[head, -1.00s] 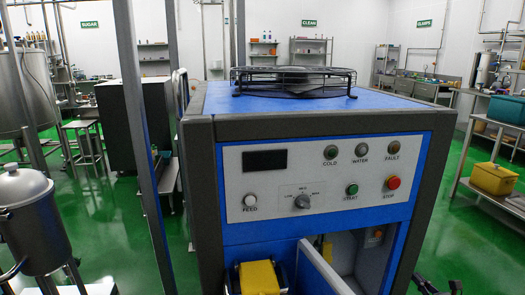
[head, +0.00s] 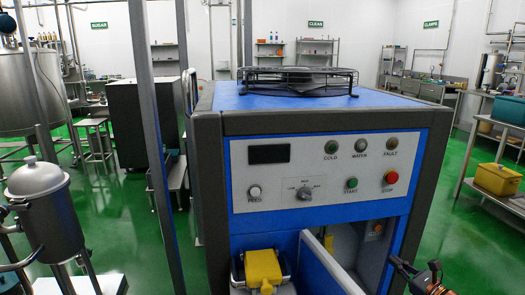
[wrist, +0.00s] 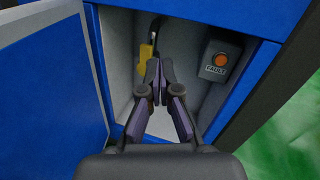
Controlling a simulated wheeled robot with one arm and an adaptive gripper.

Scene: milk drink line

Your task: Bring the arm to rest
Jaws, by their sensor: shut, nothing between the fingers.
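My gripper (wrist: 158,84) is shut and empty in the wrist view. It points toward the open cabinet (wrist: 118,92) of the blue machine, with its fingertips in front of a yellow-handled part (wrist: 147,58) inside. I cannot tell whether it touches that part. In the head view, part of my gripper (head: 420,277) shows at the lower right edge, beside the machine's right side. The blue machine (head: 225,170) stands in the middle of the head view.
The cabinet door (head: 325,268) stands open, and it fills the left of the wrist view (wrist: 45,85). A fault box (wrist: 220,62) sits inside on the right. A yellow pedal-like part (head: 263,268) juts from the machine's front.

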